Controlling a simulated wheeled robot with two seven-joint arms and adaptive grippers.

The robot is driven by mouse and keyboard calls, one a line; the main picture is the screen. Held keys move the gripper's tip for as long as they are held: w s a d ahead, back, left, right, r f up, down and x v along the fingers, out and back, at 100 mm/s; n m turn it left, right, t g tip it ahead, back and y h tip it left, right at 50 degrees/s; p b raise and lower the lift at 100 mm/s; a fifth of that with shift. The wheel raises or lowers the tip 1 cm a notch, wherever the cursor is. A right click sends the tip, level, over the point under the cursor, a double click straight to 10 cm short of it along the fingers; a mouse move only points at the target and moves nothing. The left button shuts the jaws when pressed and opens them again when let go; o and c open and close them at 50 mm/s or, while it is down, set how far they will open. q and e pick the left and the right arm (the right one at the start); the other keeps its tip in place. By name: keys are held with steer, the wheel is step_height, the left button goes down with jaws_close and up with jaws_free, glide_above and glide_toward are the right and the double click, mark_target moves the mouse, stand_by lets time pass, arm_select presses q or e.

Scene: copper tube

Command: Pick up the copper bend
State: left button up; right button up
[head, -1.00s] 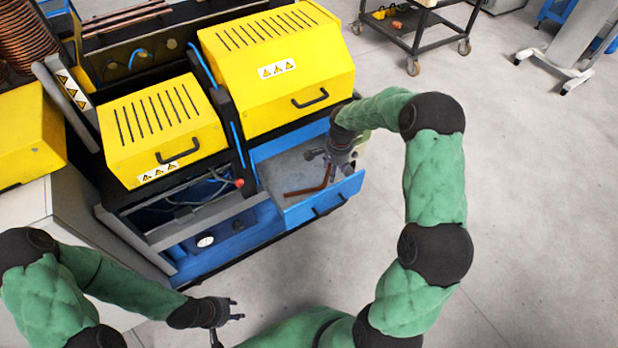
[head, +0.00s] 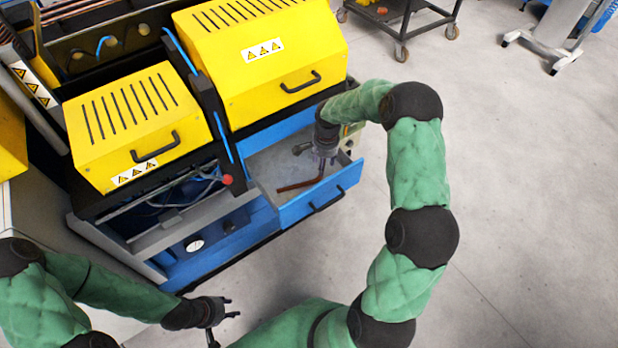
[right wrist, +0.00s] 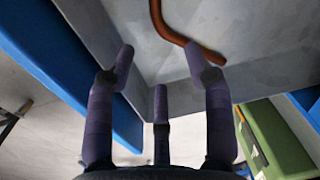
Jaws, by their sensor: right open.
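The copper bend (head: 299,186) is a thin reddish-brown bent tube lying on the grey floor of an open blue drawer (head: 318,197). My right gripper (head: 314,167) is over the drawer beside the bend and partly covers it. In the right wrist view the bend (right wrist: 168,31) curves beyond the open fingers (right wrist: 160,70), its end close to the right fingertip. Nothing is between the fingers, and I cannot tell whether that fingertip touches the bend. My left gripper (head: 226,309) is low in front of the machine, away from the drawer, fingers apart and empty.
The drawer's blue front wall (right wrist: 65,65) and grey side walls are close around my right fingers. A yellow hood (head: 262,60) stands above and behind the drawer. A green object (right wrist: 272,140) lies beyond the drawer's side. Open floor extends to the right.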

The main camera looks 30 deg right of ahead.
step_height(320, 180, down, 3)
steer(key=shift+w+r+b, duration=0.1)
steer(key=shift+b, duration=0.2)
steer(key=f, duration=0.1)
steer(key=f+b, duration=0.1)
steer(key=f, duration=0.1)
steer(key=f+b, duration=0.1)
steer(key=f, duration=0.1)
steer(key=shift+w+a, duration=0.2)
steer(key=shift+w, duration=0.15)
steer(key=shift+r, duration=0.1)
jaws_close()
